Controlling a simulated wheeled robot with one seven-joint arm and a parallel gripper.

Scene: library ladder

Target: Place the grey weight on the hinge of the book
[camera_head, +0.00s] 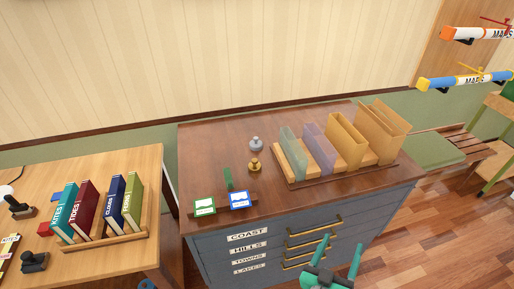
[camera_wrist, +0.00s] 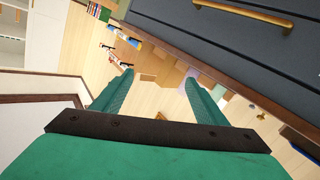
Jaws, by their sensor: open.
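The grey weight (camera_head: 256,144) stands upright on the brown top of the cabinet (camera_head: 225,141), left of its middle. A brass weight (camera_head: 254,165) stands just in front of it. Upright books, among them a teal one (camera_head: 63,211) and a dark red one (camera_head: 82,207), stand in a wooden rack on the left table. I see no open book and cannot make out a book's hinge. My gripper (camera_head: 340,246) is open and empty, in front of the drawers and well apart from the weights. Its two teal fingers are spread in the wrist view (camera_wrist: 160,76).
A wooden rack (camera_head: 336,171) with several upright folders fills the cabinet's right side. A green card (camera_head: 204,205) and a blue card (camera_head: 239,200) stand at its front left edge. Drawer handles (camera_head: 315,232) stick out in front. Map tubes (camera_head: 464,81) hang at upper right.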

